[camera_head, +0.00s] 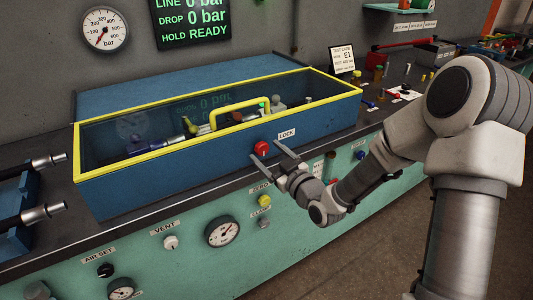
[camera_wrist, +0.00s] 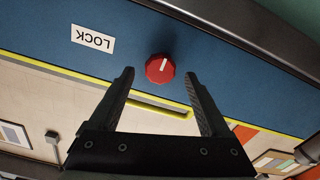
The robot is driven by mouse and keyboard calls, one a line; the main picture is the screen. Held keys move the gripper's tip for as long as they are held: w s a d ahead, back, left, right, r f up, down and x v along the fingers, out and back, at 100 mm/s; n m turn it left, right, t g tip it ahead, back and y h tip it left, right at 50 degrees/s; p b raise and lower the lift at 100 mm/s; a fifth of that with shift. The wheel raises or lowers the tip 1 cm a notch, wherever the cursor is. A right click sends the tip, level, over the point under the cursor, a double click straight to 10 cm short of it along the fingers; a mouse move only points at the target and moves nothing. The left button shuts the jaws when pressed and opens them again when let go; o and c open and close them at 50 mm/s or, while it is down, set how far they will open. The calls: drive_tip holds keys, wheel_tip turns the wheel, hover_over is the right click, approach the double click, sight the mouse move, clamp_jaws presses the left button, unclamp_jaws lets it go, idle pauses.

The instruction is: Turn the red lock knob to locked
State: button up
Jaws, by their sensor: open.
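The red lock knob (camera_head: 261,148) is on the front face of the blue test box (camera_head: 150,185), beside a white LOCK label (camera_head: 287,134). In the wrist view, the knob (camera_wrist: 160,68) is red and many-sided, with a white mark pointing toward the picture's top. The LOCK label (camera_wrist: 93,39) appears upside down there. My gripper (camera_head: 257,151) is open, its two fingers reaching toward the box face on either side of the knob. In the wrist view, the fingertips of my gripper (camera_wrist: 159,75) sit left and right of the knob's lower edge, with gaps; contact is not visible.
The box has a yellow-framed clear lid with a yellow handle (camera_head: 238,111), lying closed. Below are a green panel (camera_head: 195,270) with gauges, a VENT knob (camera_head: 171,242) and a yellow ZERO button (camera_head: 264,201). Hose ends (camera_head: 45,213) lie left; loose fittings lie right.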

drive_tip(key=shift+w+a, duration=0.3)
drive_tip(key=shift+w, duration=0.1)
clamp_jaws()
